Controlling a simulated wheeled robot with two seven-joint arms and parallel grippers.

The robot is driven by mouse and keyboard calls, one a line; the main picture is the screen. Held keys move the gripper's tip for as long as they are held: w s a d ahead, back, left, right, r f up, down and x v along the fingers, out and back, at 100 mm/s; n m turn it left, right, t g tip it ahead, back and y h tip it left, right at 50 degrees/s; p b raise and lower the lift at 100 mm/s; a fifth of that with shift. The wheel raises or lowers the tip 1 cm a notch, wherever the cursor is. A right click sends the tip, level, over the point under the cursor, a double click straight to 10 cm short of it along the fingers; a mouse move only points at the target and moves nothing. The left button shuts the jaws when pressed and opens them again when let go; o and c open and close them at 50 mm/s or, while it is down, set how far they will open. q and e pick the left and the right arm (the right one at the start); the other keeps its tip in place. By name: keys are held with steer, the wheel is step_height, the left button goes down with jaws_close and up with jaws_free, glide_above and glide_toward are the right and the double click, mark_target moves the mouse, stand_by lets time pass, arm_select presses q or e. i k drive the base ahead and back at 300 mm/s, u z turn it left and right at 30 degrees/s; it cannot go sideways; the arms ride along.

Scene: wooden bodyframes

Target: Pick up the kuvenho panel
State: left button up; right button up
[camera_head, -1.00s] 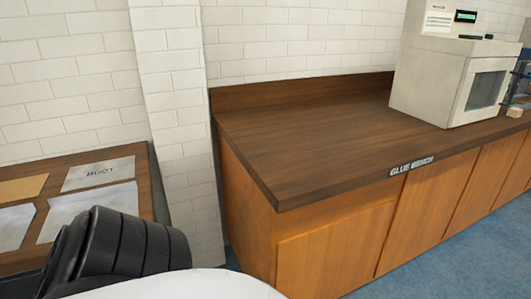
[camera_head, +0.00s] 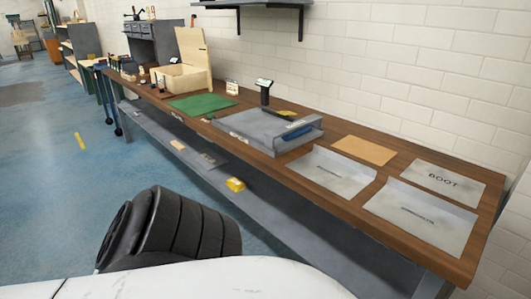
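Flat panels lie at the near right end of a long wooden bench (camera_head: 402,162). One grey panel (camera_head: 318,157) and a second grey panel (camera_head: 402,195) bear small print that is too small to read. A third grey panel (camera_head: 443,172) is marked BOOT. A plain tan panel (camera_head: 365,150) lies behind the first grey one. I cannot tell which of them, if any, is the kuvenho panel. Neither of my grippers is in view; only a black ribbed part of my arm and my white body show at the bottom.
A grey tray (camera_head: 250,124) stands left of the panels, with a green mat (camera_head: 202,104) and an open wooden box (camera_head: 178,82) farther along. A lower shelf holds a yellow item (camera_head: 236,185). A brick wall (camera_head: 440,60) backs the bench. Blue floor at left is clear.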

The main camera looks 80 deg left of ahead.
mark_target(343, 176)
steer(key=u, duration=2.05)
